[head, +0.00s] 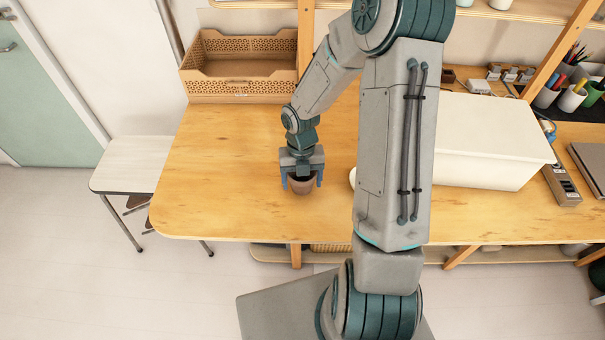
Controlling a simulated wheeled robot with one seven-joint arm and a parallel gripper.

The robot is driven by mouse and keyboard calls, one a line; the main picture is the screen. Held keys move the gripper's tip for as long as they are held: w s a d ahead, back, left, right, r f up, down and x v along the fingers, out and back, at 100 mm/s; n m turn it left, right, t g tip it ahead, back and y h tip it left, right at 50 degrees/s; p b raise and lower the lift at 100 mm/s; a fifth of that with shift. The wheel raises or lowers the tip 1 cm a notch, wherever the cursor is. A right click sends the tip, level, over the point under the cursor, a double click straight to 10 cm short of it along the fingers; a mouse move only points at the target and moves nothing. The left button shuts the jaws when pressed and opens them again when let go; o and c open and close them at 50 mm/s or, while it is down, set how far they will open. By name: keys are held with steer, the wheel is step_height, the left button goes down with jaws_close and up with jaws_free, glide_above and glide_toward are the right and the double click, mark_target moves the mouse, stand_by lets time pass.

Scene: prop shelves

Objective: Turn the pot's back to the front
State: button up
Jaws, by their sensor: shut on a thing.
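The pot (302,187) is a small brown, round pot on the wooden table, left of the table's middle and not far from its front edge. My gripper (302,183) points down over it, with one blue finger on the left and one on the right of the pot. The jaws are shut on the pot. The gripper's body hides the pot's far side and most of its top. I cannot tell which side of the pot faces front. The pot looks upright; whether it touches the table is hard to tell.
A tan perforated crate (238,90) stands at the back left. A large white bin (490,140) stands at the right, beyond my arm. Pen cups (571,98) and small items sit farther right. The wooden table (215,175) is clear left of the pot. A white stool (130,163) stands beside it.

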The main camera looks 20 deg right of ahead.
steer(key=n+p, duration=0.1)
steer(key=n, duration=0.1)
steer(key=n+p, duration=0.1)
steer(key=shift+r+n+h+p, duration=0.2)
steer(key=shift+n+h+p, duration=0.1)
steer(key=shift+n+p, duration=0.1)
steer(key=n+p, duration=0.2)
steer(key=n, duration=0.1)
steer(key=shift+n+h, duration=0.3)
steer(key=shift+d+f+b, duration=0.1)
steer(key=shift+f+b, duration=0.3)
steer(key=shift+f, duration=0.6)
steer(key=shift+f, duration=0.2)
steer(key=o, duration=1.2)
step_height(320, 180, up, 14)
steer(key=w+a+p, duration=0.1)
steer(key=w, duration=0.1)
steer(key=shift+f, duration=0.15)
steer(key=shift+s, duration=0.1)
